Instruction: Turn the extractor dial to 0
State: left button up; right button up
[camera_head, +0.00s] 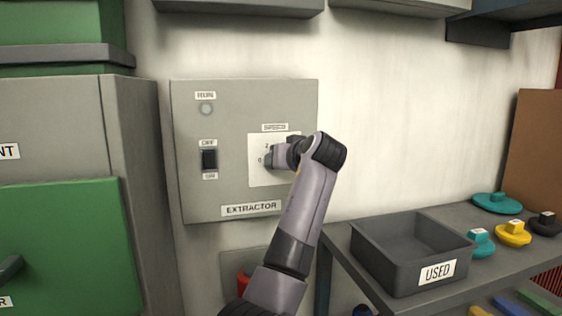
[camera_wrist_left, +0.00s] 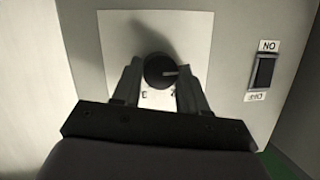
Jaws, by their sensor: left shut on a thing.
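The extractor panel (camera_head: 225,190) is a grey box on the wall with an EXTRACTOR label. Its dial shows in the left wrist view as a round black knob (camera_wrist_left: 158,70) with a pale pointer line, on a white plate (camera_wrist_left: 115,35). The pointer points to the right in that view. My left gripper (camera_wrist_left: 158,78) is shut on the dial, one finger on each side. In the head view my left arm and gripper (camera_head: 272,158) cover most of the dial and part of its scale. A 0 mark shows at the plate's left. My right gripper is not in view.
A black rocker switch (camera_head: 209,159) and a round RUN lamp (camera_head: 206,109) are on the panel's left side. A grey USED bin (camera_head: 385,265) and several coloured knobs stand on the shelf at right. A green cabinet (camera_head: 75,240) is at left.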

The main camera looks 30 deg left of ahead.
pick_arm(q)
jog(key=o, duration=1.1)
jog(key=shift+c, duration=0.2)
jog(key=v, duration=0.7)
jog(key=shift+b, duration=0.35)
jog(key=shift+f, duration=0.1)
